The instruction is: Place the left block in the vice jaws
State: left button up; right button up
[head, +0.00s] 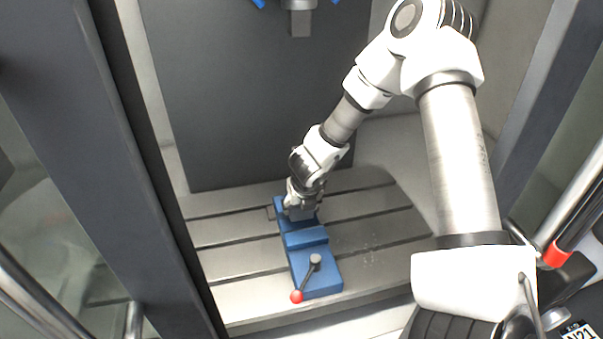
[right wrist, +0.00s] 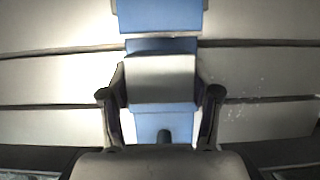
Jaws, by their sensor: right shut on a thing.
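The blue vice (head: 313,262) stands on the slotted machine table, with its handle toward the front. My right gripper (head: 301,203) points down over the far end of the vice. In the right wrist view my right gripper (right wrist: 160,98) is shut on a grey metal block (right wrist: 160,78), with one finger on each side of it. The blue vice (right wrist: 160,15) shows beyond and below the block in that view. The block is over or between the vice jaws; I cannot tell whether it touches the vice. My left gripper is not in view.
The slotted machine table (head: 375,235) is clear on both sides of the vice. The vice handle's red ball (head: 296,296) sticks out at the front. A grey spindle (head: 300,22) hangs above, and dark frame posts stand left and right.

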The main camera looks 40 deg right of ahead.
aim_at(301, 216)
jog(key=b+x, duration=0.1)
jog(key=x, duration=0.1)
jog(key=b+x, duration=0.2)
jog(key=x, duration=0.1)
jog(key=shift+s+f, duration=0.25)
jog(key=shift+f, duration=0.2)
jog(key=shift+s+r, duration=0.1)
jog(key=shift+r, duration=0.15)
jog(key=shift+c, duration=0.7)
jog(key=shift+s+r+p, duration=0.15)
jog(key=shift+s+p, duration=0.05)
jog(key=shift+p, duration=0.1)
jog(key=shift+a, duration=0.2)
jog(key=shift+f+b, duration=0.25)
jog(key=shift+b, duration=0.15)
jog(key=o, duration=1.6)
jog(key=shift+w+d, duration=0.1)
jog(key=shift+r, duration=0.15)
